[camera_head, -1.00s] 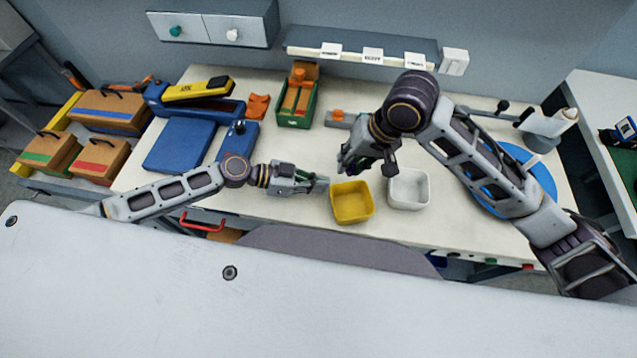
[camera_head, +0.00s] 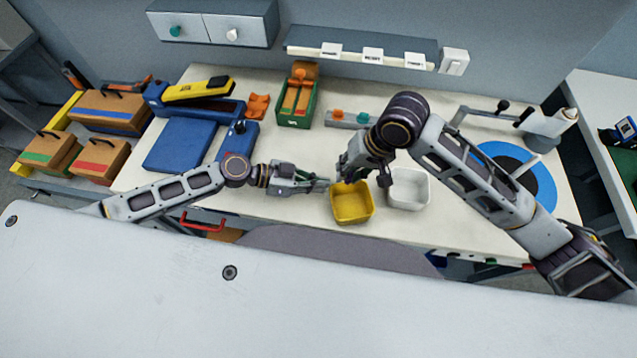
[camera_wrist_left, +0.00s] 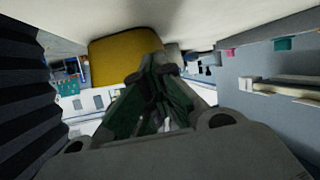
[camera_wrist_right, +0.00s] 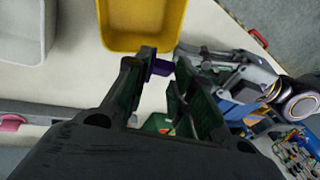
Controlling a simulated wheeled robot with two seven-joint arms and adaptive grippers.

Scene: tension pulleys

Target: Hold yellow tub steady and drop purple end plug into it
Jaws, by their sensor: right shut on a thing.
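The yellow tub (camera_head: 353,207) stands on the pale bench near its front edge. It also shows in the left wrist view (camera_wrist_left: 112,52) and the right wrist view (camera_wrist_right: 140,38). My left gripper (camera_head: 326,184) is at the tub's left side, its fingertips close together; whether they touch the wall is unclear. In the left wrist view its fingers (camera_wrist_left: 156,62) converge in front of the tub. My right gripper (camera_wrist_right: 166,62) is shut on the purple end plug (camera_wrist_right: 161,67). It is over the tub's back rim in the head view (camera_head: 346,178).
A white tub (camera_head: 409,189) stands just right of the yellow one. Blue and yellow equipment (camera_head: 180,146) fills the left, a blue disc (camera_head: 540,180) the right.

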